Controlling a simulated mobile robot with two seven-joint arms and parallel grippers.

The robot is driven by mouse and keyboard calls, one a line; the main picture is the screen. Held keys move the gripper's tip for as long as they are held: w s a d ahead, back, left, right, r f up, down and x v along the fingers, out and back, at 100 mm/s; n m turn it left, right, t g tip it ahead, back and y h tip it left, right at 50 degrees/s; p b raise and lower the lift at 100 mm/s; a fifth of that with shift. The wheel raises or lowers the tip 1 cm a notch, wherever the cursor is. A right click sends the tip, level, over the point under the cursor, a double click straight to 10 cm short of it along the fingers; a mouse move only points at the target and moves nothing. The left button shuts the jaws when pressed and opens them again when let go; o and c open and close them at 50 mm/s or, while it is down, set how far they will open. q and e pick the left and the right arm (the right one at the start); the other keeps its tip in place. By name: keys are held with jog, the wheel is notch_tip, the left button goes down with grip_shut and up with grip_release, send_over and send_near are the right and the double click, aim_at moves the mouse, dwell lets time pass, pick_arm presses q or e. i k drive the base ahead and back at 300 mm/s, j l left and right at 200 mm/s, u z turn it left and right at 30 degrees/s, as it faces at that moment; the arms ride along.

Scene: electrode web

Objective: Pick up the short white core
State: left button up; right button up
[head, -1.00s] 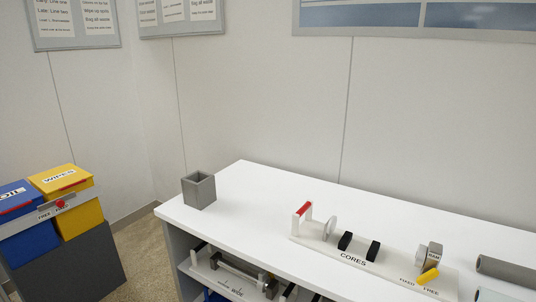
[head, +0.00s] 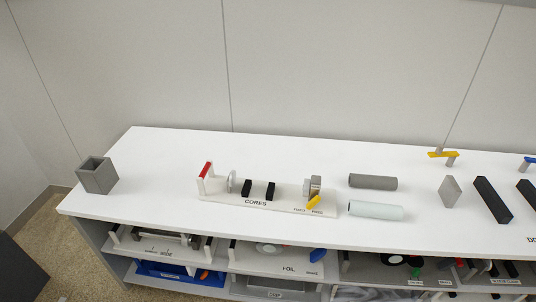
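A pale, whitish cylinder (head: 376,210), which looks like the white core, lies on its side on the white bench top, right of the fixture marked CORES. A grey cylinder (head: 372,182) of about the same length lies just behind it, apart from it. The CORES fixture (head: 225,192) has a red-topped post, a disc, two black blocks and a yellow lever; no core rests on its black blocks. Neither of my grippers shows in the head view.
The white bench (head: 150,170) runs across the view. A grey open box (head: 97,175) stands at its left end. Right of the cylinders are a grey plate (head: 449,191), black bars (head: 492,200) and a yellow-handled part (head: 443,154). Shelves below hold trays marked WIDE and FOIL (head: 270,262).

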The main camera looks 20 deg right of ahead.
aim_at(377, 210)
jog(key=z, duration=1.65)
